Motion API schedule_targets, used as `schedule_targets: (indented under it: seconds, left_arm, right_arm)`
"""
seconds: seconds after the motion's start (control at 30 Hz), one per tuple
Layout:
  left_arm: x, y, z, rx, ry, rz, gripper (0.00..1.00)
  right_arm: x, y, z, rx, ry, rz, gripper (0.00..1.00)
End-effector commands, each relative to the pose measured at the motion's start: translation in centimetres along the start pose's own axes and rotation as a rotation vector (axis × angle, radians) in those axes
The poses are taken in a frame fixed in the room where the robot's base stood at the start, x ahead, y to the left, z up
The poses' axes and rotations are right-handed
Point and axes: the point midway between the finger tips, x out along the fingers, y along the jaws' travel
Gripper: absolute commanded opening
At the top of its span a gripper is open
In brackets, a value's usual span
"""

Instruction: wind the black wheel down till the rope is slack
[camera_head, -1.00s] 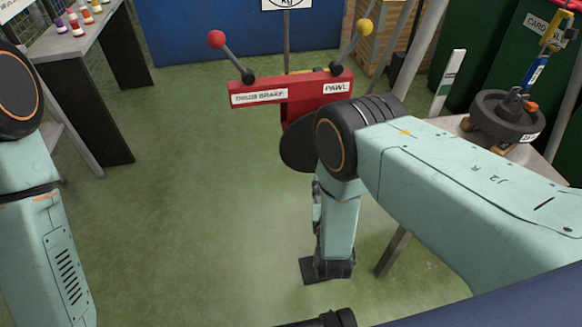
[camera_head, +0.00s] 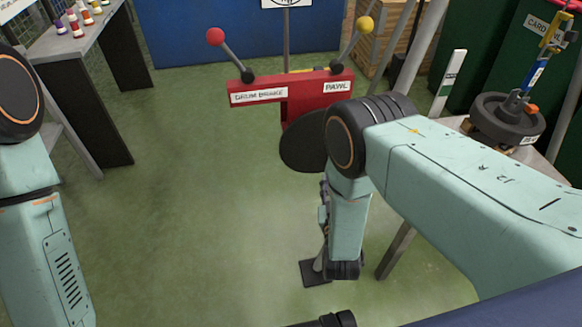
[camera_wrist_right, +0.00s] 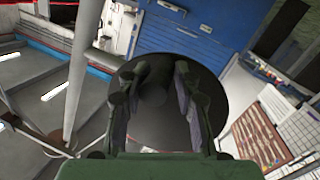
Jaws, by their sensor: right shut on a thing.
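The black wheel (camera_head: 301,141) is a dark disc below the red lever box, partly covered by my right arm in the head view. In the right wrist view the wheel (camera_wrist_right: 216,100) is a large dark disc behind the fingers. My right gripper (camera_wrist_right: 158,72) is shut on a dark handle (camera_wrist_right: 152,90) that stands out from the wheel. My right gripper cannot be made out clearly in the head view. My left arm shows at the left edge, but its gripper is out of view. I cannot make out the rope.
The red box (camera_head: 307,95) carries a red-knobbed lever (camera_head: 216,37) labelled drum brake and a yellow-knobbed lever (camera_head: 364,26) labelled pawl. A dark round weight (camera_head: 506,119) stands at the right. A grey bench (camera_head: 78,45) is at the left.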

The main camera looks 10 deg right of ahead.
Motion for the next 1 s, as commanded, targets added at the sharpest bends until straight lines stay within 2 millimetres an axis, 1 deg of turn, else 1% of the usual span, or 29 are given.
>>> schedule_targets:
  seconds: [0.03, 0.2, 0.63, 1.0]
  left_arm:
    - [0.2, 0.0, 0.0, 0.000, 0.000, 0.000, 0.00]
    - [0.4, 0.0, 0.0, 0.000, 0.000, 0.000, 0.00]
    - [0.4, 0.0, 0.0, 0.000, 0.000, 0.000, 0.00]
    - [0.8, 0.0, 0.0, 0.000, 0.000, 0.000, 0.00]
  right_arm:
    - [0.0, 0.7, 0.3, -0.021, -0.001, 0.017, 0.00]
    - [0.1, 1.1, 0.2, -0.069, 0.011, 0.023, 0.00]
    - [0.2, 1.3, 0.1, -0.091, 0.019, 0.026, 0.00]
    - [0.5, 2.5, -0.2, -0.229, 0.050, 0.045, 0.00]
